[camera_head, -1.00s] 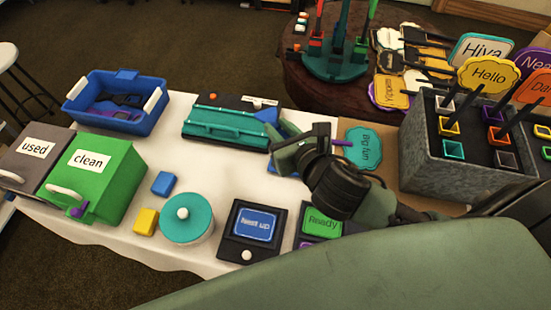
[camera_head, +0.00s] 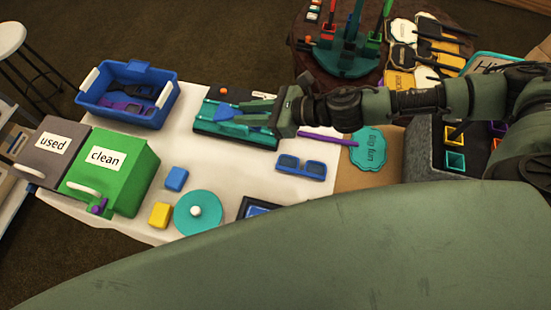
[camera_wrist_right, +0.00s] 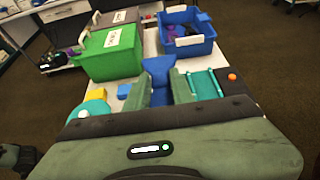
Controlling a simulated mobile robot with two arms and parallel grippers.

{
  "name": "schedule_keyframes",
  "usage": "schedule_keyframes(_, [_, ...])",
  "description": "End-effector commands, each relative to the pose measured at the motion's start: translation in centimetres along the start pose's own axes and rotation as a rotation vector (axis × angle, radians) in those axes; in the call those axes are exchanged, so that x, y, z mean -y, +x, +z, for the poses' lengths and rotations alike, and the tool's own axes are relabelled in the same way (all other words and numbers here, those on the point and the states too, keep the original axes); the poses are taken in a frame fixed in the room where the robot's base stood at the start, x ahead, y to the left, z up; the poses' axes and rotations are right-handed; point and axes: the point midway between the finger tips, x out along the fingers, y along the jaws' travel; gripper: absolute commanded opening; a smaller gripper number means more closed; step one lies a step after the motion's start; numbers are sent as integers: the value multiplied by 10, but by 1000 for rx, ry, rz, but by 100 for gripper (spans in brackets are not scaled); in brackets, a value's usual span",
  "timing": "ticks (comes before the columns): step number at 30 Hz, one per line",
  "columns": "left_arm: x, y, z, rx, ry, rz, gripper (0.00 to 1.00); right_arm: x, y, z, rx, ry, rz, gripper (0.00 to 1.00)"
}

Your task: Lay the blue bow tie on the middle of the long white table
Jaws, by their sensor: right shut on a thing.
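The blue bow tie (camera_head: 223,112) is between the fingers of my right gripper (camera_head: 260,112), which is shut on it. In the head view it shows against the teal case, and I cannot tell the exact gap below it. In the right wrist view the bow tie (camera_wrist_right: 157,68) sticks out beyond the fingertips (camera_wrist_right: 160,92), and the fingers hide part of it. The long white table (camera_head: 235,168) lies below, with bare cloth in its middle. My left gripper is not in view.
The teal case (camera_head: 237,132) lies under the gripper. A blue bin (camera_head: 125,112), a green box (camera_head: 120,180), a blue block (camera_head: 176,179), a yellow block (camera_head: 160,215) and a round teal container (camera_head: 198,214) stand left.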

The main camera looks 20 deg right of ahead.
Motion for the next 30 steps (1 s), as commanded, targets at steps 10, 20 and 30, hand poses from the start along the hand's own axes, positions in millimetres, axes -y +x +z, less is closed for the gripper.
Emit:
schedule_keyframes(10, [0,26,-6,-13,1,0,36,0,29,-76,-3,5,7,0])
schedule_keyframes(20, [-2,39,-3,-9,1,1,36,0,58,-141,0,3,6,0])
schedule_keyframes(30, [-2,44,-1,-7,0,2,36,1,73,-175,-1,2,5,0])
